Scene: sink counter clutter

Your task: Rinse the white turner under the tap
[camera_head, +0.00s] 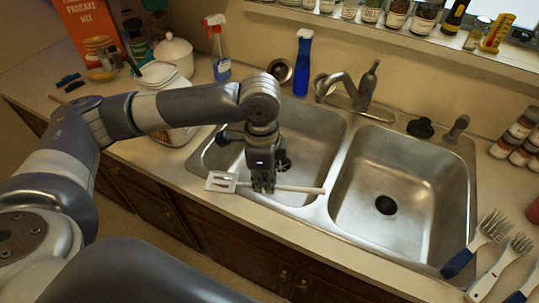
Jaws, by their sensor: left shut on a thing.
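The white turner (221,181) is in my left gripper (263,188), over the front edge of the left sink basin (322,137). Its slotted head points left and its pale handle reaches right to near the divider. My left gripper points down and is shut on the turner's handle close to the head. The tap (345,88) stands behind the basins, up and to the right of the gripper, with its spout turned toward the left. I cannot tell whether water runs. My right gripper is not in view.
The right basin (385,235) is empty. Brushes (490,228) lie at its right front corner. A blue bottle (303,62) and a spray bottle (219,50) stand behind the left basin. A white lidded pot (174,55) stands at the back left. Jars line the shelf above.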

